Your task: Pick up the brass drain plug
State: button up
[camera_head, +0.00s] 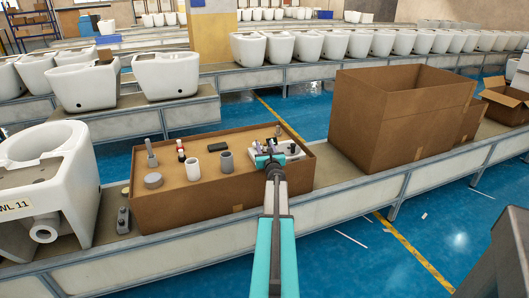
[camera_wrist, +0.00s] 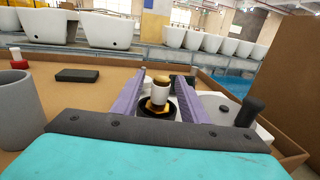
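A small upright part with brass-coloured bands and a white middle, which looks like the brass drain plug (camera_wrist: 159,96), stands in a black ring between my fingers in the wrist view. My gripper (camera_wrist: 160,80) is open, with one purple finger on each side of it and visible gaps. In the head view my gripper (camera_head: 268,160) is over the right end of the cardboard box top, and it hides most of the plug there.
A black-topped knob (camera_wrist: 250,112) stands right of my fingers. A tall open box (camera_head: 365,125) stands further right.

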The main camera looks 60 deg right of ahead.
aim_at(265, 144)
jog(key=shift+c, duration=0.2)
grip_shut()
jog(key=shift+r, duration=0.1)
jog(key=shift+r, duration=0.85)
jog(key=shift+s+a+r, duration=0.15)
jog(key=shift+s+r, duration=0.05)
jog(key=shift+r, duration=0.7)
jog(key=s+d+r+v, duration=0.1)
jog(key=v, duration=1.4)
jog(key=shift+s+r+b, duration=0.2)
jog(key=shift+s+b, duration=0.1)
jog(key=shift+s, duration=0.1)
